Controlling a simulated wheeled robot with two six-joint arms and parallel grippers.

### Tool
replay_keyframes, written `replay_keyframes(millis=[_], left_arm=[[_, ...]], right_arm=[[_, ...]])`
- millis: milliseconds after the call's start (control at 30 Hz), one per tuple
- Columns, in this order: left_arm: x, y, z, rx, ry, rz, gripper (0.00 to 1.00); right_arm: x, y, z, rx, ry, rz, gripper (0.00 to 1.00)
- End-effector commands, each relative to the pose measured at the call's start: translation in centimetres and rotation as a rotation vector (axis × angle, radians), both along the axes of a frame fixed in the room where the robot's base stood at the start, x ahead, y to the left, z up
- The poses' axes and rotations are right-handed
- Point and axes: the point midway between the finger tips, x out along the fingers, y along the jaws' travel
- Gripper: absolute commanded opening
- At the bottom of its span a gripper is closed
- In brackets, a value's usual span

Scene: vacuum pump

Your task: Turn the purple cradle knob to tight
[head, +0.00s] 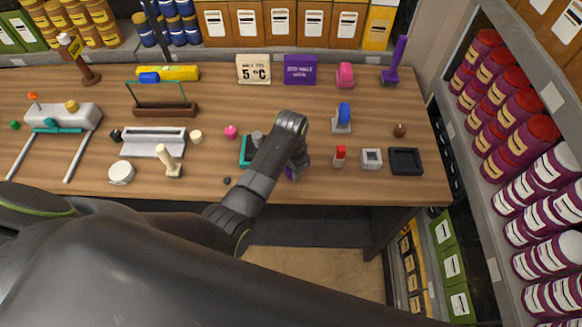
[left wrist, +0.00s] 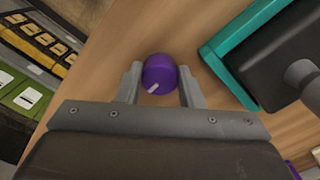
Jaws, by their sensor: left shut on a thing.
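The purple knob (left wrist: 160,72) is between the two fingers of my left gripper (left wrist: 160,82) in the left wrist view. The fingers are shut on its sides. A pale pointer mark on the knob points to the lower left in that view. In the head view my left gripper (head: 296,164) reaches down over the front middle of the table and hides most of what is under it. A small purple patch (head: 290,173) shows beside it there. Any tight marking is not visible. My right gripper is not in view.
A teal-framed dark fixture (left wrist: 238,75) with a grey post (left wrist: 300,72) is close by the knob. In the head view a red-topped piece (head: 339,156), a grey square block (head: 371,159) and a black tray (head: 405,161) stand to the right. The table's front edge is near.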

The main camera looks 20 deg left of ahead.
Motion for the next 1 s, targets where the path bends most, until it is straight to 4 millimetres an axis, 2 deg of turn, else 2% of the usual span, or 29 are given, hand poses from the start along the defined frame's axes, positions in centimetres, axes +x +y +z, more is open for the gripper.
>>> replay_keyframes(millis=[500, 533, 667, 1000], left_arm=[[0.18, -0.06, 0.15, -0.002, -0.006, -0.019, 0.11], [0.18, -0.06, 0.15, -0.001, -0.005, -0.019, 0.38], [0.13, -0.06, 0.12, -0.001, -0.004, -0.018, 0.55], [0.26, -0.11, 0.32, -0.001, -0.003, -0.017, 0.55]], right_arm=[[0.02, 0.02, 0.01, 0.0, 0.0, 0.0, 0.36], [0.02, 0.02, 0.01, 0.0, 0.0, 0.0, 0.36], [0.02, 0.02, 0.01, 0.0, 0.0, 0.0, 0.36], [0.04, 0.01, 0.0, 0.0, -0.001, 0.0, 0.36]])
